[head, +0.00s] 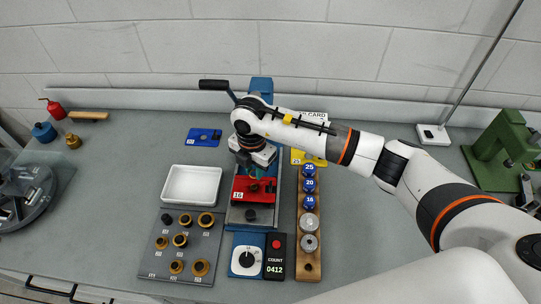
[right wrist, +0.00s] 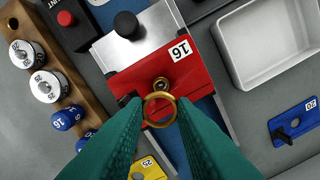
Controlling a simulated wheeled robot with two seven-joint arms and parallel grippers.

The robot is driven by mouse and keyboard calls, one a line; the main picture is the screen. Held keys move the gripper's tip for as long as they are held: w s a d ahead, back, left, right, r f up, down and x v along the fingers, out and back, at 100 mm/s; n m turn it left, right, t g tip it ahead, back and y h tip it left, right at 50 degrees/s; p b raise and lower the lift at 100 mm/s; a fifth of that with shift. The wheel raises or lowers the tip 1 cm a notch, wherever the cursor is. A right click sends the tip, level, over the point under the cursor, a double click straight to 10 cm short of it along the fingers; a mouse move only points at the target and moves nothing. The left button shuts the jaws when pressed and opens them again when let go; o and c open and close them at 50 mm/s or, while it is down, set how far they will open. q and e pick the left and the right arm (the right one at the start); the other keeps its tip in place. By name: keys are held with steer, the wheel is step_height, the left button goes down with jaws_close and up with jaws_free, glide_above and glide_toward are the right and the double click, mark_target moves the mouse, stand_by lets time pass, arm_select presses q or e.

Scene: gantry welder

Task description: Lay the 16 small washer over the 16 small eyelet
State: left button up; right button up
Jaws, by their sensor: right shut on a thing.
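My right gripper (head: 262,178) is above the red block marked 16 (head: 243,197), its fingers pointing down. In the right wrist view, its teal fingertips (right wrist: 159,112) are shut on a brass ring, the small washer (right wrist: 160,122). A small brass eyelet (right wrist: 161,83) sits on the red block (right wrist: 187,75), just beyond the ring in that view. The washer is beside the eyelet in the picture, not centred over it; its height above the block is unclear. In the head view the ring is too small to make out. My left gripper is not in view.
A white tray (head: 191,185) and a grey board (head: 183,246) with several brass pieces are at left. A wooden rack (head: 300,240) with blue and silver tools is at right. A counter box (head: 276,256) stands in front. A press lever (head: 214,84) rises behind.

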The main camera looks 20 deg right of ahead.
mark_target(254, 189)
steer(key=shift+a, duration=0.1)
steer(key=shift+s+a+f+b, duration=0.1)
steer(key=shift+a+f+b, duration=0.15)
steer(key=shift+b, duration=0.05)
steer(key=shift+f+b, duration=0.4)
steer(key=shift+f, duration=0.2)
step_height(254, 189, down, 2)
steer(key=shift+d+f+b, duration=0.15)
steer(key=shift+f+b, duration=0.05)
steer(key=shift+b, duration=0.65)
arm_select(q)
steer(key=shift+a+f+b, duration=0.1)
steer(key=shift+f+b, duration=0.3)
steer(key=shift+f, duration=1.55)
arm_select(e)
steer(key=shift+f, duration=0.6)
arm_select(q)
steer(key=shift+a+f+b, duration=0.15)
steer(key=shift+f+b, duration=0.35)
arm_select(e)
steer(key=shift+f, duration=0.6)
steer(key=o, duration=1)
